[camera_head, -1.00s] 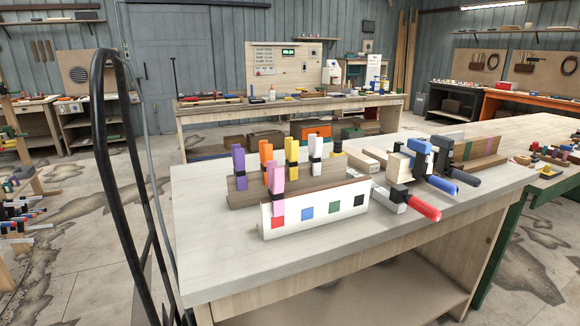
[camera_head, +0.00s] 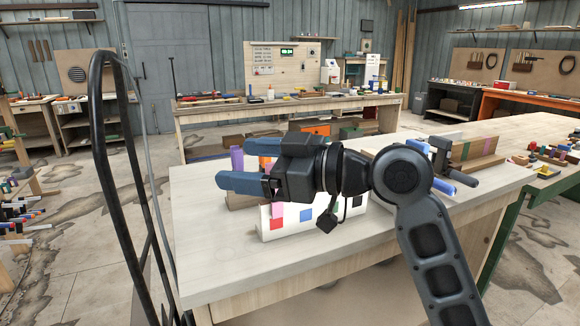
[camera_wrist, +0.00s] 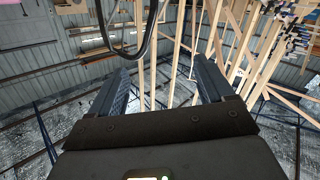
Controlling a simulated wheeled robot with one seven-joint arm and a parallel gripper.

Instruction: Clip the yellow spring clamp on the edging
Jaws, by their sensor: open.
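My gripper (camera_head: 232,163) hangs over the left part of the workbench, level, with its blue fingers apart and pointing left. The yellow spring clamp is hidden behind my gripper and wrist. A purple clamp (camera_head: 237,159) and part of an orange clamp (camera_head: 263,162) show beyond the fingers. The white edging strip (camera_head: 290,224), with coloured squares, stands below my gripper. A pink clamp (camera_head: 277,211) is at its left end by the red square.
The brown block (camera_head: 240,202) behind the strip is mostly covered. Wood blocks and blue-handled clamps (camera_head: 443,186) lie to the right on the pale workbench (camera_head: 205,250). Its left front is bare. A black curved rail (camera_head: 100,160) stands left of the bench.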

